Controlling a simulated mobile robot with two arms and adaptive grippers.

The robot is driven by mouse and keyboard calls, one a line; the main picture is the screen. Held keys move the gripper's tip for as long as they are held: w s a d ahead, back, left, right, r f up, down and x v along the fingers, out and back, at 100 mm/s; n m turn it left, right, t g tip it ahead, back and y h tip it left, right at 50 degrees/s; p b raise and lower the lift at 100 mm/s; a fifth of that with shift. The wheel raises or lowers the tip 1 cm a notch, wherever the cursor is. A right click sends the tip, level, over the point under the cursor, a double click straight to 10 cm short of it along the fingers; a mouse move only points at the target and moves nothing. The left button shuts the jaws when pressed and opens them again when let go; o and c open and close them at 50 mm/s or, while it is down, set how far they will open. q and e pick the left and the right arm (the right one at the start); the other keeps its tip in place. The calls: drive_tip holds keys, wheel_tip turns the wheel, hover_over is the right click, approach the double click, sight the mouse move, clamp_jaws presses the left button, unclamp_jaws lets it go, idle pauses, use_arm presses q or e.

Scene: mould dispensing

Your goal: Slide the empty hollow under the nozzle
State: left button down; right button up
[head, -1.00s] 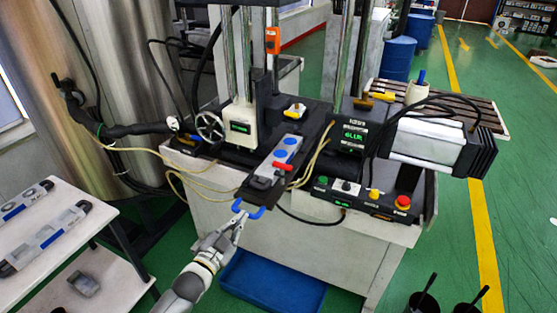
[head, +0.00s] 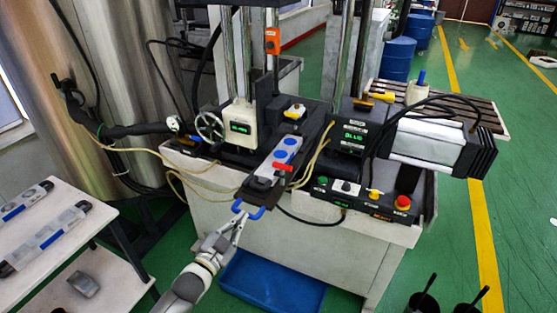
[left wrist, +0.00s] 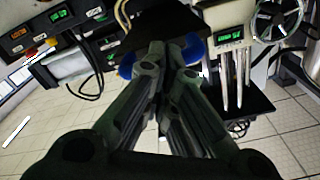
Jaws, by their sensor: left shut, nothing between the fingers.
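The mould strip (head: 268,171) is a light grey bar with blue round spots on its top. It lies on a dark slide in the middle of the machine. A red lever (head: 283,167) crosses its near part. I cannot clearly make out the nozzle or which hollow is empty. A blue handle (head: 248,211) sticks out at the slide's near end; it also shows in the left wrist view (left wrist: 193,49). My left gripper (head: 239,219) is shut and empty, its fingertips at the handle. In the left wrist view the fingers (left wrist: 170,52) partly hide the handle. My right gripper is not in view.
A control panel (head: 362,201) with coloured buttons is right of the slide. Thin hoses run on both sides of the slide. A white shelf (head: 78,254) with similar strips stands at the left. A blue bin (head: 272,284) lies on the floor below.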

sight(257, 195)
use_arm(q)
drive_tip(key=shift+b+x, duration=3.5)
drive_tip(key=shift+x, duration=2)
drive_tip(key=b+x, duration=0.5)
drive_tip(key=shift+w+d+f, duration=0.1)
drive_tip(key=shift+w+d, duration=0.05)
drive_tip(key=shift+w, duration=0.25)
drive_tip(key=b+x, duration=0.3)
drive_tip(key=shift+w+d+f+b, duration=0.1)
drive_tip(key=shift+w+f+b, duration=0.1)
drive_tip(key=shift+b, duration=0.1)
drive_tip(key=shift+r, duration=0.15)
drive_tip(key=shift+b+x, duration=0.9)
